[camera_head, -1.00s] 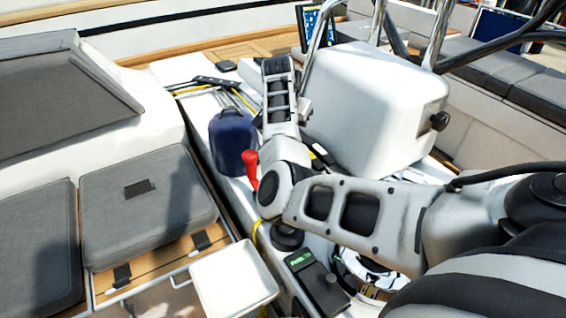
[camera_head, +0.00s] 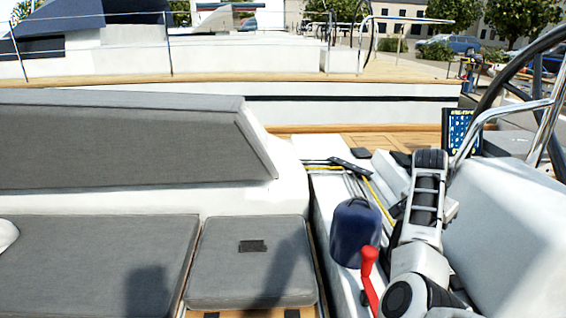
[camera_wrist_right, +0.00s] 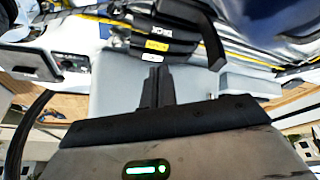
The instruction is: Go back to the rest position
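My right arm (camera_head: 427,205) rises from the bottom right of the head view, beside a blue-covered winch (camera_head: 355,235) with a red handle (camera_head: 369,275). Its fingertips cannot be made out in the head view. In the right wrist view my right gripper (camera_wrist_right: 157,78) has its two dark fingers together, with nothing seen between them. The fingers point toward black rope clutches (camera_wrist_right: 155,35) with lines running through them. Whether they touch anything is unclear. My left gripper is in neither view.
A white pedestal (camera_head: 510,230) with a steering wheel (camera_head: 495,85) and steel rail stands close right of my arm. Grey cushions (camera_head: 250,265) lie at the left. A blue-screened display (camera_head: 460,132) stands behind. Yellow and dark ropes (camera_head: 375,195) run along the deck.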

